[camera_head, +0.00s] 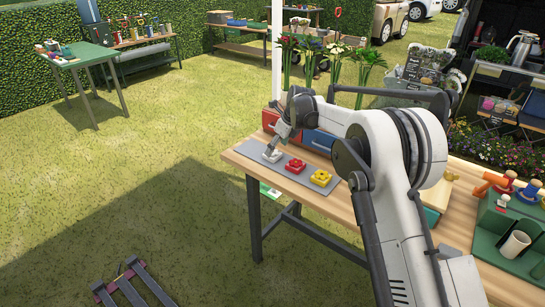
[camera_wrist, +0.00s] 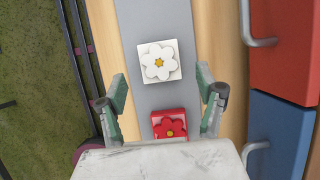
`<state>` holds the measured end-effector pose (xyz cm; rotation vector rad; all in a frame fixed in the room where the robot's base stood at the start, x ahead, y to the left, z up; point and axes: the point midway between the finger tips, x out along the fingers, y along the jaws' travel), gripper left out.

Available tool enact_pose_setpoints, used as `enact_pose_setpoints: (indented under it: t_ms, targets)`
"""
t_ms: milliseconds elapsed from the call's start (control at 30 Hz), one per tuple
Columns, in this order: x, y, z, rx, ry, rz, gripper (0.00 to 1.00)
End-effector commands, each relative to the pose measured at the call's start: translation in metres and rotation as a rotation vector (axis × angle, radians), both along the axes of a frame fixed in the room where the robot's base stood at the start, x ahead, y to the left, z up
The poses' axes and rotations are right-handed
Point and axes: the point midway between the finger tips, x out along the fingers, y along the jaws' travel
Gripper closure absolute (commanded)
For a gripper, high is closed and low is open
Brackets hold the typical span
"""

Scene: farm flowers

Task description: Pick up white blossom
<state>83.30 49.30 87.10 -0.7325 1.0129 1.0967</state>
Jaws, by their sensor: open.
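The white blossom (camera_wrist: 160,62) is a white flower with a yellow centre on a white square base. It lies on a grey mat (camera_wrist: 142,18), ahead of my gripper (camera_wrist: 162,88) in the wrist view.
A yellow blossom (camera_head: 320,178) lies on the mat right of the red one. Red (camera_head: 270,121) and blue (camera_head: 318,141) drawers with metal handles stand along the mat's back side. A green tray (camera_head: 510,245) is at the right. The table's front edge is close to the mat.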

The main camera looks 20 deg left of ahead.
Motion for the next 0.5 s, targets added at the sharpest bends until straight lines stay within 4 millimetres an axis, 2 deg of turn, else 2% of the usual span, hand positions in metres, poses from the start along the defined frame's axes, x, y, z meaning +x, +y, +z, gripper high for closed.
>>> enact_pose_setpoints:
  t_ms: [267,500]
  targets:
    - [0.006,0.017,-0.033,0.0,0.0,0.001,0.32]
    - [0.006,0.019,-0.038,0.0,0.0,0.0,0.32]
